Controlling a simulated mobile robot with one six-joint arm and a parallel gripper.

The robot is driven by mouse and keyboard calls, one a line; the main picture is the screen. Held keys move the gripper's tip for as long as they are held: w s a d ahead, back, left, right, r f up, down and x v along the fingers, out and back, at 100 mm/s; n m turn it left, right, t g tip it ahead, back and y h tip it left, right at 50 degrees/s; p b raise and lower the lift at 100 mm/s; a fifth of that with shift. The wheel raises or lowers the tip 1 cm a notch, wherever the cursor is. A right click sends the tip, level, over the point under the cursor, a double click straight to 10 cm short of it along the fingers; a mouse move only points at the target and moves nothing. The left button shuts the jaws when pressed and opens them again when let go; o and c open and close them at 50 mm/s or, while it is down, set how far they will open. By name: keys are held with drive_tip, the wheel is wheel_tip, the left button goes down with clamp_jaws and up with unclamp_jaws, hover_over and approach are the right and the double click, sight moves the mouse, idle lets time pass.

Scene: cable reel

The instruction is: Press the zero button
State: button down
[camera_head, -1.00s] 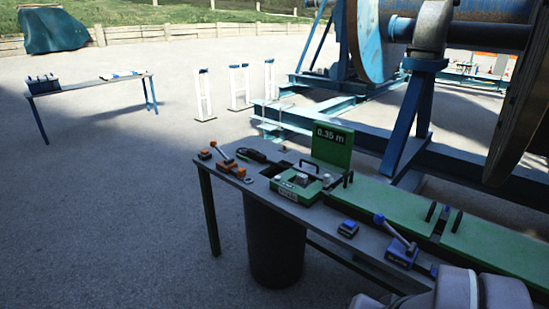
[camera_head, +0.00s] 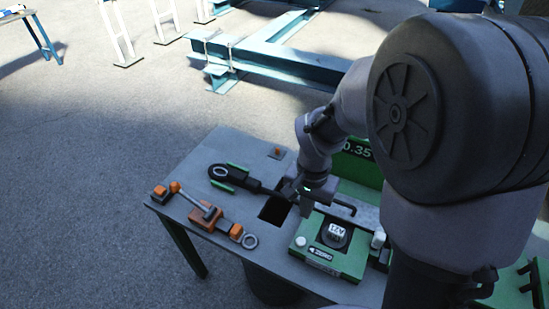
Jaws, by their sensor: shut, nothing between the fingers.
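The green counter box (camera_head: 308,262) sits on the grey table. A small white button (camera_head: 300,241) is at its left front corner, beside a label reading ZERO (camera_head: 320,252) with an arrow pointing left to it. A round dark dial with a white face (camera_head: 335,233) is in the middle of the box. My gripper (camera_head: 306,208) is shut and empty, above the back left edge of the box, behind the white button and apart from it. The green display (camera_head: 358,148) reads 0.35, its right part hidden by my arm.
A square hole (camera_head: 274,210) is in the table left of the box. A black tool with green edges (camera_head: 235,178), an orange-handled tool (camera_head: 205,215) and a metal ring (camera_head: 250,241) lie further left. My arm covers the right side of the view.

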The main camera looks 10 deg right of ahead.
sight(302, 243)
wheel_tip(302, 243, down, 14)
drive_tip(key=b, duration=0.6)
drive_tip(key=shift+s, duration=0.1)
wheel_tip(302, 243, down, 2)
drive_tip(key=shift+b, duration=0.95)
drive_tip(key=shift+s+f, duration=0.15)
drive_tip(key=shift+s, duration=0.3)
wheel_tip(302, 243, up, 15)
drive_tip(key=w+p, duration=0.1)
drive_tip(key=p, duration=0.6)
